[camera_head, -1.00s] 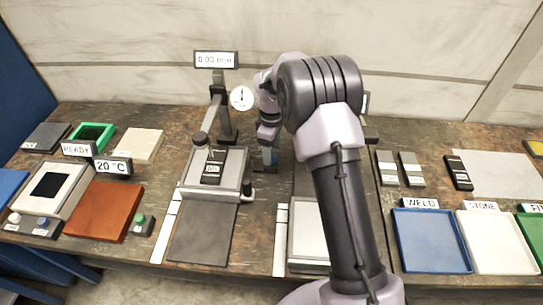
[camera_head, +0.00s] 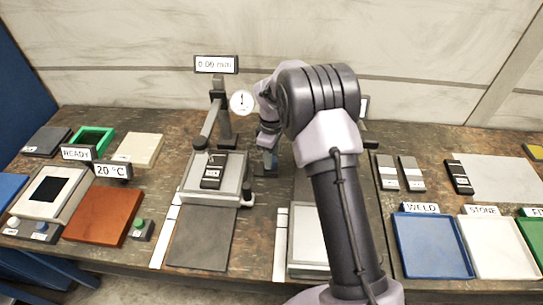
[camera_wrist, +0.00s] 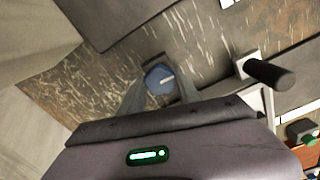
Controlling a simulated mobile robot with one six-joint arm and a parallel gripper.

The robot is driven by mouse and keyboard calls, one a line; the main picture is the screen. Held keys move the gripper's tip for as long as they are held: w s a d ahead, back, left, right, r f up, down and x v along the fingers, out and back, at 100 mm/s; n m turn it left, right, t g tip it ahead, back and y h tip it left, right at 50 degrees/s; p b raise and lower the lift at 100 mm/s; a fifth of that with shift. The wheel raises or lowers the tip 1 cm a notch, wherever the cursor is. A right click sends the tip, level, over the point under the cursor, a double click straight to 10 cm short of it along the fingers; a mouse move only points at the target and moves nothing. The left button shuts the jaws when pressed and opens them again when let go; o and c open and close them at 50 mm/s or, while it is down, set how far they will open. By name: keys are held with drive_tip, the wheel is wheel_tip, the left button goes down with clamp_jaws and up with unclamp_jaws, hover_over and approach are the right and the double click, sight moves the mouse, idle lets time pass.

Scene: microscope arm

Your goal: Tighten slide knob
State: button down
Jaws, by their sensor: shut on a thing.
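In the wrist view a round blue knob (camera_wrist: 158,77) with a white pointer line sits between the two fingers of my gripper (camera_wrist: 160,88), on a small dark base. The fingers are shut on its sides. In the head view my gripper (camera_head: 268,158) points down just right of the dial indicator stand, and the knob is mostly hidden by it there. A dark slide block (camera_head: 212,172) rests on the grey stage (camera_head: 183,190) to the left. The round dial (camera_head: 242,103) hangs on the stand above, under a display (camera_head: 216,64) that seems to read 0.00 mm.
A black cylindrical handle (camera_wrist: 270,73) sticks out to the right of my fingers in the wrist view. Two grey-and-black blocks (camera_head: 400,172) and a blue tray (camera_head: 432,246) lie to the right. An orange-brown plate (camera_head: 103,215) lies at left.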

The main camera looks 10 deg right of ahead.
drive_tip(key=m+p, duration=0.1)
drive_tip(key=m, duration=0.4)
drive_tip(key=shift+m, duration=0.4)
drive_tip(key=m, duration=0.5)
drive_tip(key=shift+a, duration=0.1)
drive_tip(key=m, duration=0.5)
drive_tip(key=shift+m, duration=0.4)
drive_tip(key=m+b, duration=0.1)
drive_tip(key=m, duration=0.4)
drive_tip(key=shift+m, duration=0.5)
drive_tip(key=c, duration=0.8)
unclamp_jaws()
drive_tip(key=shift+c, duration=0.2)
wheel_tip(320, 180, up, 18)
drive_tip(key=p, duration=0.5)
drive_tip(key=shift+f, duration=0.25)
